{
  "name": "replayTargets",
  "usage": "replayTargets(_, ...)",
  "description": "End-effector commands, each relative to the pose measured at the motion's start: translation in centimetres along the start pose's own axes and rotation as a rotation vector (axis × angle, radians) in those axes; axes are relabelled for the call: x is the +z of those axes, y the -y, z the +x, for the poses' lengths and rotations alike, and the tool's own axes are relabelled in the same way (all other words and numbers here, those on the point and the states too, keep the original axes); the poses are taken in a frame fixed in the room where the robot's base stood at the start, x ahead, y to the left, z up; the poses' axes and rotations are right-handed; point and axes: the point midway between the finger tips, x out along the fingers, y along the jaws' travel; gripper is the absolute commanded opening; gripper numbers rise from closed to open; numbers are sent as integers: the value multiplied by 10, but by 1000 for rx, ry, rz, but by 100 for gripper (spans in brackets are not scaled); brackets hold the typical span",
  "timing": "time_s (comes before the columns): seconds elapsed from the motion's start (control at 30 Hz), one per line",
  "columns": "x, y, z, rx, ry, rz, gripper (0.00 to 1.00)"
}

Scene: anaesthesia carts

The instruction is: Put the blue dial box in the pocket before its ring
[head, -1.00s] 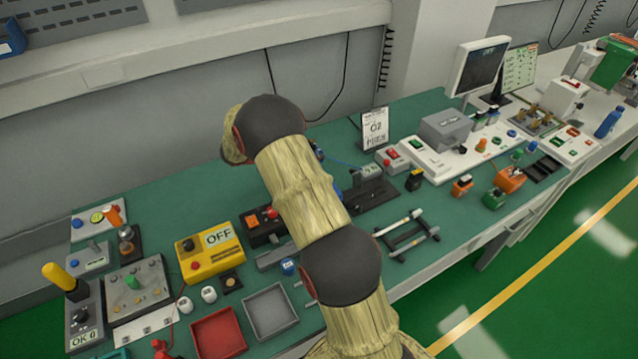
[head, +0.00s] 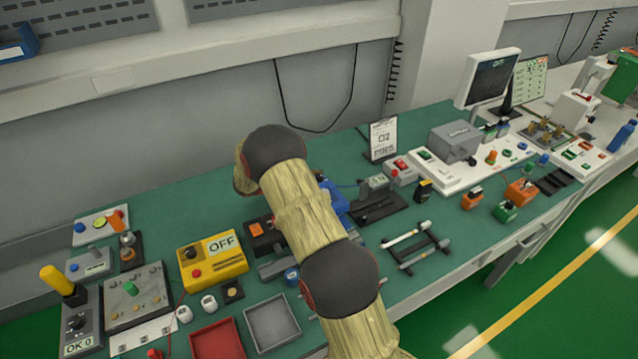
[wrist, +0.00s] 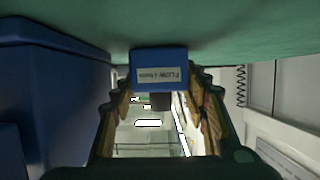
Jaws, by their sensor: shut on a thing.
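The blue dial box (wrist: 160,58) shows in the wrist view with a white label reading roughly "FLOW", upside down. A dark knob (wrist: 160,101) sticks out from it. My gripper (wrist: 160,88) is shut on the box, with one finger at each side. In the head view my own arm hides the gripper and box. A larger blue thing (head: 334,203) shows just right of my arm; I cannot tell what it is. I cannot make out the pocket or its ring.
A large blue block (wrist: 50,95) stands close on the left in the wrist view. On the green bench (head: 180,210) are a yellow OFF box (head: 212,262), a grey tray (head: 271,324), a red tray (head: 216,343) and a black rack (head: 415,248). A sign (head: 383,138) stands behind.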

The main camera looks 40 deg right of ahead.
Motion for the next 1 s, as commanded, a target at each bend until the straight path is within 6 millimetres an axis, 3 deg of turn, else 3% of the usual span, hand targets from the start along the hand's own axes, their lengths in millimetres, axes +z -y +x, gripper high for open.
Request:
replayTargets(0.17, 1, 0, 0, 0, -1, 0, 0)
replayTargets(0.2, 3, 0, 1, 0, 0, -1, 45)
replayTargets(0.3, 3, 0, 1, 0, 0, -1, 51)
replayTargets(0.7, 0, 0, -1, 0, 0, -1, 52)
replayTargets(0.87, -2, 1, -24, -3, 1, -2, 52)
replayTargets(1.0, -2, 1, -54, -3, 0, -1, 52)
